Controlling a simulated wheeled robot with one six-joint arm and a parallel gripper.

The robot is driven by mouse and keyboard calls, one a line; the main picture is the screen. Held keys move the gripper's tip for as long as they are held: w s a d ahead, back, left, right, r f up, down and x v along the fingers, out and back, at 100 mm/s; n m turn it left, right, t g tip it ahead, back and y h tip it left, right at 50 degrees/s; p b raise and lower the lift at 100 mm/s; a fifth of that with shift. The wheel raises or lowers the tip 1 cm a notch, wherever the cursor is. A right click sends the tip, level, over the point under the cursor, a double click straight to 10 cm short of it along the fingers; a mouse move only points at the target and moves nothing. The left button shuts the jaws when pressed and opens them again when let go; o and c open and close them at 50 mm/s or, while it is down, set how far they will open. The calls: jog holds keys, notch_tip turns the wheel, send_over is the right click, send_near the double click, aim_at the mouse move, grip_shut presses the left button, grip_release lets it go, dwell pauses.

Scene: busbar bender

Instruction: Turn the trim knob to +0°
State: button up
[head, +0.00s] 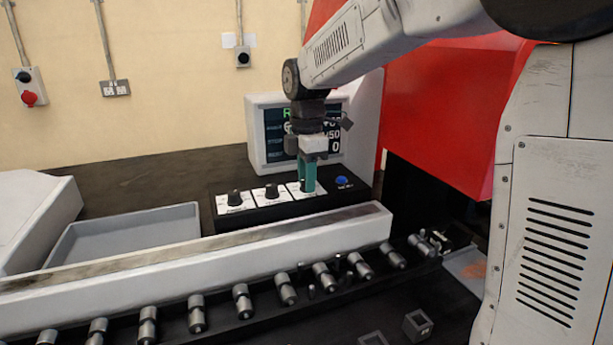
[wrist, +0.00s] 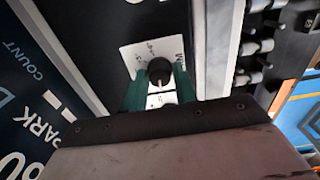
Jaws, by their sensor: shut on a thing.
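A black control box (head: 345,197) carries three black knobs on white scale plates in a row. The left knob (head: 235,197) and middle knob (head: 271,191) stand free. My gripper (head: 308,186), with green fingers, points down over the right-hand knob and mostly hides it in the head view. In the wrist view, my gripper (wrist: 160,92) has a finger on each side of this knob (wrist: 159,70) and is shut on it. A pale pointer line shows on the knob.
A display (head: 272,150) stands behind the box, partly hidden by my gripper. A blue button (head: 341,180) sits right of the held knob. A pale beam (head: 200,250) and a row of rollers (head: 241,300) run in front. A grey tray (head: 125,235) lies left.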

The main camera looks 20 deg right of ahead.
jog(key=o, duration=1)
jog(key=shift+d, duration=0.1)
jog(key=shift+c, duration=0.2)
jog(key=shift+r, duration=0.1)
notch_tip(320, 180, up, 8)
jog(key=shift+f, duration=0.15)
jog(key=shift+f+m, duration=0.1)
jog(key=shift+m, duration=0.7)
jog(key=s+f+m, duration=0.1)
jog(key=m, duration=0.1)
jog(key=s+f+m, duration=0.2)
jog(key=shift+s+d+g, duration=0.1)
jog(key=shift+d+g, duration=0.05)
jog(key=shift+g, duration=0.15)
jog(key=s+d+f+m+t, duration=0.1)
jog(key=s+f+m, duration=0.2)
jog(key=s, duration=1.1)
jog(key=s+d+f+m, duration=0.1)
jog(key=s+f+m, duration=0.2)
jog(key=s+m, duration=0.6)
jog(key=s, duration=0.5)
jog(key=shift+d+m+t, duration=0.3)
jog(key=shift+d+t, duration=0.05)
jog(key=shift+t, duration=0.05)
